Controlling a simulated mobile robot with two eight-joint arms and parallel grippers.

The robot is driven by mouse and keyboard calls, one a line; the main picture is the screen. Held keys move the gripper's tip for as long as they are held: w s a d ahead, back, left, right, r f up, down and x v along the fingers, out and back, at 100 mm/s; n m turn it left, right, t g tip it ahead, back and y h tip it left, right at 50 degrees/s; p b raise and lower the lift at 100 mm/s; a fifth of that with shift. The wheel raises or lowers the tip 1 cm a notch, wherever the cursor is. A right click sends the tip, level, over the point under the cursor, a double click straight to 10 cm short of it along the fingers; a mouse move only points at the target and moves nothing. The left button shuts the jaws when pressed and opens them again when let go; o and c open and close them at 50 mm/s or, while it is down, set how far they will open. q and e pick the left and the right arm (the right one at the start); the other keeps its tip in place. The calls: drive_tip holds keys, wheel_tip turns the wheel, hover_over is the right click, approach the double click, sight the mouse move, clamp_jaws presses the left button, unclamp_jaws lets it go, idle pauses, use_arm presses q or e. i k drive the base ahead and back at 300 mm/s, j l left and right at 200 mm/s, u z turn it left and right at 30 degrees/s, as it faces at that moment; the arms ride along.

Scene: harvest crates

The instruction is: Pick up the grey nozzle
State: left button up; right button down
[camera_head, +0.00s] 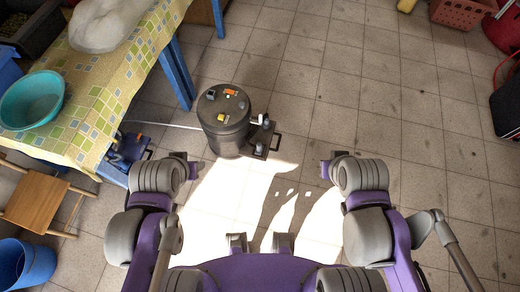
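A dark round barrel (228,140) stands on the floor ahead, between and beyond my grippers. On its lid lie a small grey piece (211,94), an orange piece (230,92) and a yellow piece (221,118). Small grey pieces (266,123) also show at a dark crate (274,142) right of the barrel. Which of these is the grey nozzle is too small to tell. My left gripper (188,166) is left of and nearer than the barrel. My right gripper (328,168) is to its right. Both are apart from these things, their fingers hard to make out.
A table with a checked cloth (125,72) stands at the left, bearing a teal basin (32,100) and a pale sack (105,22). A blue crate (112,174), a wooden stool (38,198) and a blue bucket (38,264) are below.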

sight(259, 148)
drive_tip(key=u, duration=3.25)
drive_tip(key=z, duration=3.25)
drive_tip(key=i+j, duration=0.5)
